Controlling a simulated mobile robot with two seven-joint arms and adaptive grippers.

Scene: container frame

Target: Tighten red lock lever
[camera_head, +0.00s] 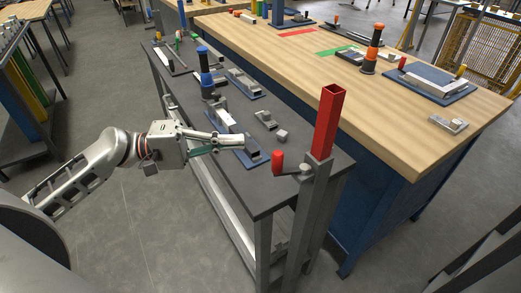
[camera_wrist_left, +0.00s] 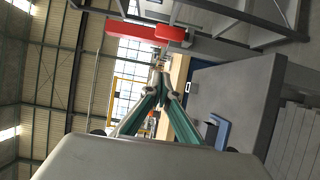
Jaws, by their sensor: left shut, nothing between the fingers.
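The red lock lever (camera_head: 277,162) has a rounded red knob on a grey arm, fixed to an upright post at the near corner of the grey bench. A red square tube (camera_head: 327,120) stands upright out of that post. My left gripper (camera_head: 240,138) is shut and empty, to the left of the lever and apart from it, above the bench edge. In the left wrist view the shut fingertips (camera_wrist_left: 161,86) point forward, and the red knob (camera_wrist_left: 170,33) and tube (camera_wrist_left: 128,30) show near the top. My right gripper is not in view.
The grey bench (camera_head: 290,185) carries several small clamps and fixtures, including a blue-based one (camera_head: 247,157) beside my left gripper. A wooden-topped workbench (camera_head: 400,125) with more tools stands behind. The floor (camera_head: 150,230) in front of the grey bench is clear.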

